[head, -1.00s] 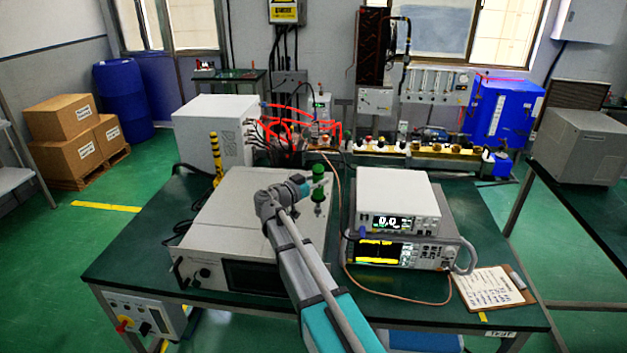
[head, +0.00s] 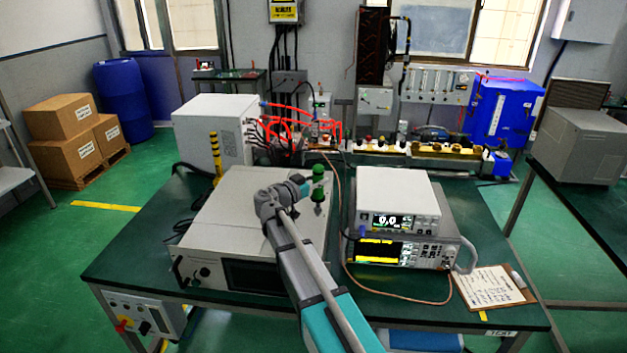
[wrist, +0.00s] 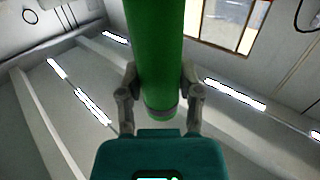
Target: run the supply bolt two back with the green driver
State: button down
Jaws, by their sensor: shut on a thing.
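My gripper (wrist: 160,98) is shut on the green driver (wrist: 155,45), with a finger on each side of its thick green body in the wrist view. In the head view the green driver (head: 318,178) stands roughly upright at the end of my arm. It is in front of the red-cabled area at the back of the bench, over or beside the large grey unit (head: 235,215). The supply bolt two cannot be made out in either view. The driver's working tip is too small to tell what it touches.
A white meter (head: 400,190) sits on another instrument (head: 400,250) to the right of my arm. A clipboard (head: 490,290) lies at the front right. Red cables (head: 290,125), a white box (head: 215,130) and a brass manifold row (head: 430,150) crowd the back.

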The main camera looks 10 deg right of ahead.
aim_at(318, 166)
jog(key=shift+s+f+b, duration=0.1)
jog(key=shift+f+b, duration=0.4)
jog(key=shift+b, duration=0.1)
dwell(1.2)
jog(key=shift+r, duration=0.25)
dwell(1.1)
jog(key=shift+r+p, duration=4.45)
jog(key=shift+p, duration=0.3)
